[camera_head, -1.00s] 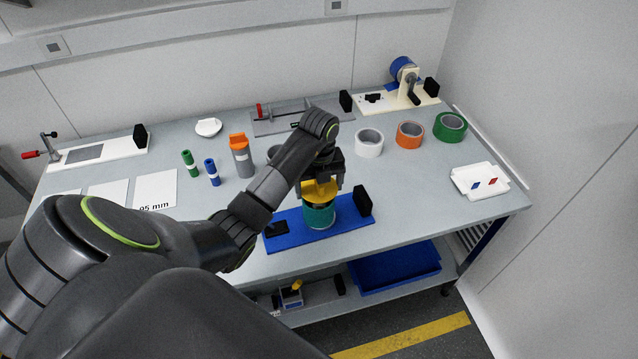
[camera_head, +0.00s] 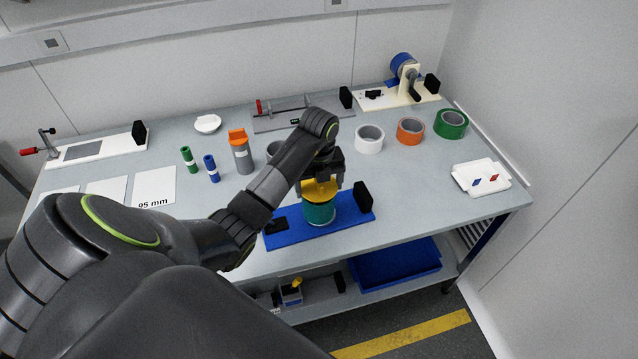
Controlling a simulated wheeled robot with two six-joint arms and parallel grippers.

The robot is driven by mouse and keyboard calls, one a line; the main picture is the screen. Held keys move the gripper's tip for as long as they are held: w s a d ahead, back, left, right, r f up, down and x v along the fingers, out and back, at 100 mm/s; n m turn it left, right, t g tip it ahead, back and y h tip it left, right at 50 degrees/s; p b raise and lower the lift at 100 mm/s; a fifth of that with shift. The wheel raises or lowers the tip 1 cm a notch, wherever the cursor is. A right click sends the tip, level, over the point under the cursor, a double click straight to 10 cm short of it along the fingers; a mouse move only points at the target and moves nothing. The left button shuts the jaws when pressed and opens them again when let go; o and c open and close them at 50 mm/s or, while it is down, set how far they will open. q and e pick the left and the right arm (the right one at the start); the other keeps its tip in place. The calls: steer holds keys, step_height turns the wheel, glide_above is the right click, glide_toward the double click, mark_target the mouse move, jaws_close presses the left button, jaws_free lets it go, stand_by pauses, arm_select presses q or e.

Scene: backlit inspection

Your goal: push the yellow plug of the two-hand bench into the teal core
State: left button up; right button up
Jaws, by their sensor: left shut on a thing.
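The teal core (camera_head: 320,213) stands upright on the blue base (camera_head: 350,219) of the two-hand bench, near the front edge of the table. The yellow plug (camera_head: 321,190) sits at the top of the core, directly over it. My left gripper (camera_head: 322,182) points down from above and is shut on the yellow plug. The gripper hides part of the plug, so I cannot tell how deep the plug sits in the core. A black block (camera_head: 364,197) stands at the right end of the blue base. My right gripper is not in view.
White (camera_head: 369,140), orange (camera_head: 410,131) and green (camera_head: 450,124) tape rolls stand behind to the right. A white tray (camera_head: 482,178) lies at the right edge. An orange-topped grey bottle (camera_head: 241,155) and green and blue tubes stand left. The table between base and tray is clear.

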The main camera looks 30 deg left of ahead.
arm_select(q)
steer(key=shift+f+b, duration=0.95)
steer(key=shift+f, duration=0.4)
steer(key=shift+r, duration=0.1)
steer(key=o, duration=0.7)
steer(key=shift+r, duration=0.1)
